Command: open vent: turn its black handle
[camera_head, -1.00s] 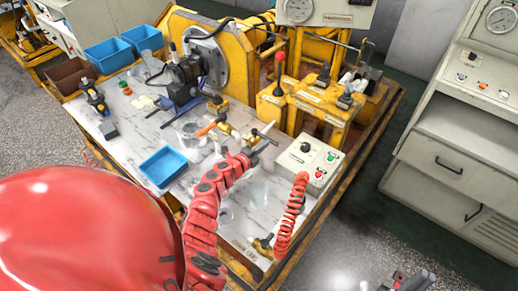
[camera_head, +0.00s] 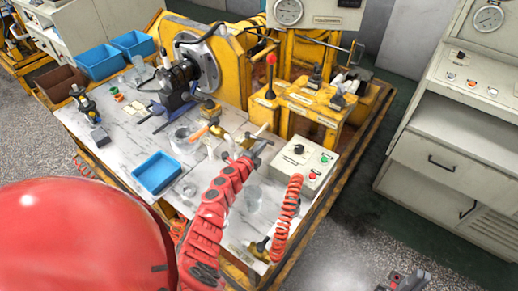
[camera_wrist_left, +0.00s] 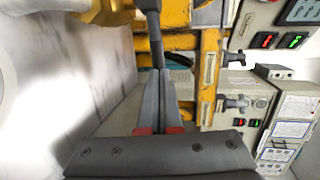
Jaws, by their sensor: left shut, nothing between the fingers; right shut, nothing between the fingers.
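My left gripper (camera_head: 262,146) is at the end of the red arm, over the table beside the brass valve fittings (camera_head: 232,139). In the left wrist view its fingers (camera_wrist_left: 166,80) are together and hold nothing. A dark handle-like bar (camera_wrist_left: 151,22) stands just beyond their tips there; I cannot tell whether they touch. A yellow, brass-like part (camera_wrist_left: 100,10) is cut by the top edge to its left. Which part is the vent is not clear. My right gripper (camera_head: 405,281) is low at the right, away from the table; its fingertips are small in the picture.
A grey control box (camera_head: 304,162) stands just right of the left gripper, with a red coiled hose (camera_head: 288,215) in front. An orange-handled valve (camera_head: 205,130) and blue tray (camera_head: 157,172) are to the left. Yellow blocks with levers (camera_head: 318,98) stand behind.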

